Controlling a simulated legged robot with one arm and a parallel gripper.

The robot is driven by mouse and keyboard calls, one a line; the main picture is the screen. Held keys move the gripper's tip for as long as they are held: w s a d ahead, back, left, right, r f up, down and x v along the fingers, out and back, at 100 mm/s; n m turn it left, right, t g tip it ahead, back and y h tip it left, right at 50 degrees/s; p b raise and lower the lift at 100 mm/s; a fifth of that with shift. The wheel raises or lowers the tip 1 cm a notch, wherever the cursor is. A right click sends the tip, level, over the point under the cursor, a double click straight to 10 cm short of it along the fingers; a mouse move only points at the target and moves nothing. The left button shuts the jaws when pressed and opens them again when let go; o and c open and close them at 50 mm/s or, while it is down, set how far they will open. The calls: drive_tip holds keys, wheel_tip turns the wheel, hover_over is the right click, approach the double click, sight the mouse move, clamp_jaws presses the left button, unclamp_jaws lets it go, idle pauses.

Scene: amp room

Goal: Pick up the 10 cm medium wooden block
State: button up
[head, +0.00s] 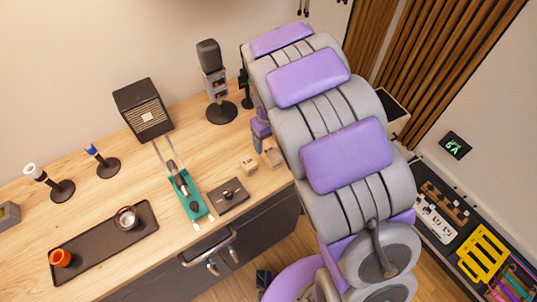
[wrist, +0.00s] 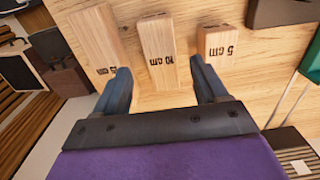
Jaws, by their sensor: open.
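The 10 cm wooden block (wrist: 160,40) stands in the middle of the wrist view, its printed label upside down. My gripper (wrist: 160,66) is open and empty. Its two dark fingers sit apart, one toward each side of the block, with the block's near end between the fingertips in the picture; I cannot tell whether they touch it. A longer 15 cm block (wrist: 90,35) is to the left and a shorter 5 cm block (wrist: 216,42) to the right. In the head view, small wooden blocks (head: 248,165) show beside my arm, which hides part of that area.
The wooden desk (head: 100,215) also holds a dark plate with a knob (head: 230,195), a green tray (head: 190,200), a black speaker box (head: 143,108), a microphone (head: 212,75) on a stand and a dark tray (head: 95,245) with cups. A wall stands behind the desk.

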sight(268, 150)
drive_tip(key=shift+d+f, duration=0.1)
drive_tip(key=shift+f, duration=0.45)
drive_tip(key=f+b, duration=0.1)
drive_tip(key=f, duration=0.1)
drive_tip(key=a+f, duration=0.1)
drive_tip(key=f, duration=0.1)
drive_tip(key=shift+f+b, duration=0.3)
drive_tip(key=shift+b, duration=0.05)
drive_tip(key=shift+d+r, duration=0.1)
drive_tip(key=shift+d, duration=0.15)
drive_tip(key=shift+c, duration=0.2)
drive_tip(key=shift+d, duration=0.2)
drive_tip(key=shift+c, duration=1.4)
drive_tip(key=shift+a, duration=0.25)
drive_tip(key=c, duration=0.8)
